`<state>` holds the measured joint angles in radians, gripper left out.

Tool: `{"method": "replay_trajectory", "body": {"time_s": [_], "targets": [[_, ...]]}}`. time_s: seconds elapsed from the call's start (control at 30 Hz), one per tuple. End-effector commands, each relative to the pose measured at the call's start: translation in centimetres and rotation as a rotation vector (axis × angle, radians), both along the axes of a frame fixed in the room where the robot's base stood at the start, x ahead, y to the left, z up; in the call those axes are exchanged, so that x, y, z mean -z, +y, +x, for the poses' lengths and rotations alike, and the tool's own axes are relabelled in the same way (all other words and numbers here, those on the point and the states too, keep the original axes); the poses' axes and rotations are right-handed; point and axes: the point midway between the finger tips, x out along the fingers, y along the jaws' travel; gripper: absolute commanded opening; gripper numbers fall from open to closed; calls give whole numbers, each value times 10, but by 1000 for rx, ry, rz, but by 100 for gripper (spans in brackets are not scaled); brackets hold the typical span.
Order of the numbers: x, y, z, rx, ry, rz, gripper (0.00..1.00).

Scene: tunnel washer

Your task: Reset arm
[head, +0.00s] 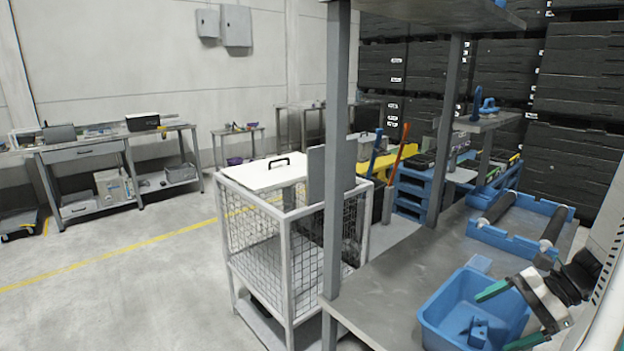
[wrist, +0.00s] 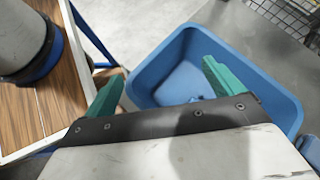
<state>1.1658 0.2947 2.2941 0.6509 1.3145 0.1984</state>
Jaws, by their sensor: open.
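My gripper (head: 508,318) is at the lower right of the head view, with its two green fingers spread apart and nothing between them. It is over the near right side of a blue bin (head: 447,320) on the grey bench. In the wrist view my gripper (wrist: 162,85) shows both green fingers wide apart, in front of the open blue bin (wrist: 272,82). A small blue object (head: 480,331) lies inside the bin. My arm reaches in from the right edge of the head view.
The grey bench (head: 400,262) carries a blue tray (head: 516,241) with dark rollers behind the bin. A grey post (head: 338,150) rises at the bench's left edge. A wire-mesh cart (head: 277,262) stands left of it. The concrete floor (head: 130,290) at left is clear.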

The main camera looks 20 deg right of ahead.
Motion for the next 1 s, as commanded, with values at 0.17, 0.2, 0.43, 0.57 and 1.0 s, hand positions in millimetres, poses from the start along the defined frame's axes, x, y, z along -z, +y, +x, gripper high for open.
{"method": "replay_trajectory", "body": {"time_s": [0.17,0.2,0.43,0.57,1.0], "targets": [[-38,61,-1,-400,-26,-225,92],[-45,74,-3,-488,-35,-275,92],[-84,134,-17,-956,-116,-555,92],[-103,163,-27,-1190,-188,-710,92],[-150,239,-51,-1585,-510,-1023,92]]}}
